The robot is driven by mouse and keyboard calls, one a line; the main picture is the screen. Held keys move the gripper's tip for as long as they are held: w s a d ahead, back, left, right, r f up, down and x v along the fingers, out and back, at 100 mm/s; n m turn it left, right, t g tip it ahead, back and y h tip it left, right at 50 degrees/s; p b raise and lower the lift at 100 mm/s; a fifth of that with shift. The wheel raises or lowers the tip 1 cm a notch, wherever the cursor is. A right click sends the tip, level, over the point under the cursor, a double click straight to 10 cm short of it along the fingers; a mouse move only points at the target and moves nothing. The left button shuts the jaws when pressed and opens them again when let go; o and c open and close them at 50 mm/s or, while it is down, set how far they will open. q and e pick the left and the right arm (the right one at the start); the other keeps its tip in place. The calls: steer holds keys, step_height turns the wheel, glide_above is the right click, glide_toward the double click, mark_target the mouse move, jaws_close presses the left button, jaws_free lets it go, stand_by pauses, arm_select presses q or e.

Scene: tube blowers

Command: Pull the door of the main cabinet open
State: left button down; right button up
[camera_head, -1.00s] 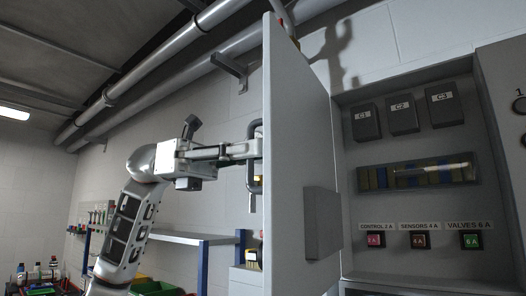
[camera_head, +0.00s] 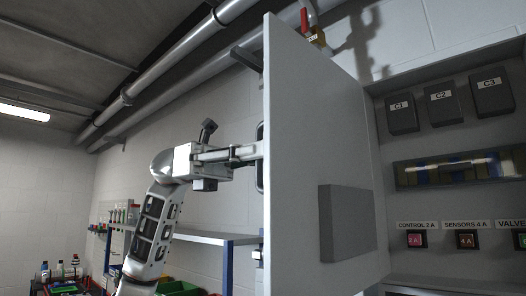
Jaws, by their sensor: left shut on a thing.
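The main cabinet's door (camera_head: 310,130) is a grey panel that stands open, swung out toward the left, with a grey box on its inner face. Its handle (camera_head: 260,160) shows only as a dark sliver past the door's left edge; the rest is hidden behind the door. My left gripper (camera_head: 248,152) reaches in from the left and is shut on the handle, its fingertips partly hidden by the door edge. The cabinet interior (camera_head: 450,215) is in plain view at the right. My right gripper is not in view.
Inside the cabinet are dark boxes marked C1 (camera_head: 402,115), C2 and C3, a fuse strip (camera_head: 455,170) and labelled buttons (camera_head: 415,240). A shelf (camera_head: 210,236) and bottles stand at the lower left. Pipes (camera_head: 180,75) run overhead.

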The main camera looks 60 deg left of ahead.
arm_select(q)
steer(key=shift+r, duration=0.1)
steer(key=c, duration=2.5)
jaws_free()
steer(key=shift+a, duration=0.1)
steer(key=v, duration=1.1)
steer(key=shift+s+a, duration=0.2)
steer(key=shift+a, duration=0.15)
